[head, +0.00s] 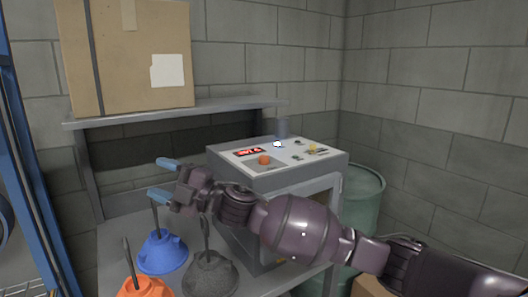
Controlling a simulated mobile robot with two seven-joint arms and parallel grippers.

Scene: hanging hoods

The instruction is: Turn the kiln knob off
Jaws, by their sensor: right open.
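The kiln (232,175) is a grey box on the table, with a sloped, light control panel (285,165) on top. The panel has a red display, a round orange knob (264,159), a small white part and several small green and yellow controls. I cannot tell from its look which way the orange knob is set. My right gripper (165,179) reaches in from the right, across the kiln's front. Its blue-tipped fingers are apart and empty, pointing left, to the left of the kiln and away from the knob. My left gripper is out of view.
Blue (162,254), orange (145,289) and dark grey (210,275) hoods with upright stems stand below my right gripper. A cardboard box (135,60) sits on a shelf (190,111) behind. A green barrel (365,200) stands right of the kiln. A blue frame (35,170) is at left.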

